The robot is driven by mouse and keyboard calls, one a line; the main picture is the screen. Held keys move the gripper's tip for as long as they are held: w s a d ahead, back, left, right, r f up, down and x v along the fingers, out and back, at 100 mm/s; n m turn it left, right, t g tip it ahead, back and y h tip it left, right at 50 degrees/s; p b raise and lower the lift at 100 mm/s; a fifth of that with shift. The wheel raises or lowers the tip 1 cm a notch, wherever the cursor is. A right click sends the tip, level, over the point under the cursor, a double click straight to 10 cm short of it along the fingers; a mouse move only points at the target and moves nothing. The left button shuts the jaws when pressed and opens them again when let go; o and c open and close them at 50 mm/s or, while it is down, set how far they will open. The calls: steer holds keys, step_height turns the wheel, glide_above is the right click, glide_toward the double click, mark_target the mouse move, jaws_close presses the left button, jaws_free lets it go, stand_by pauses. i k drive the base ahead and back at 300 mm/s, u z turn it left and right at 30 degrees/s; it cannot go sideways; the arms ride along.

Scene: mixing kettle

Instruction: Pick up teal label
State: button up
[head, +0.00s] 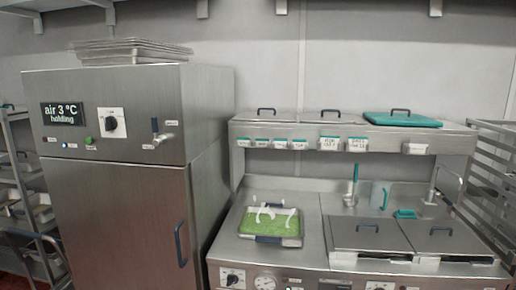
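Several small white labels with teal parts hang along the front edge of the steel shelf (262,130) above the counter. A group at the left includes one label (244,142) at the end and another label (280,144) further right. Two larger tags (329,143) sit right of them, and a white block-like tag (415,148) is at the far right. The writing is too small to read, and I cannot tell which one is the teal label. My gripper is not in view.
A tall steel cabinet (120,215) stands at the left. A teal lid (402,121) lies on the shelf. Racks flank both sides.

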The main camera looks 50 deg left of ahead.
mark_target(278, 143)
steer(key=z, duration=0.15)
steer(key=k, duration=0.55)
steer(key=u, duration=2.3)
steer(key=i, duration=0.75)
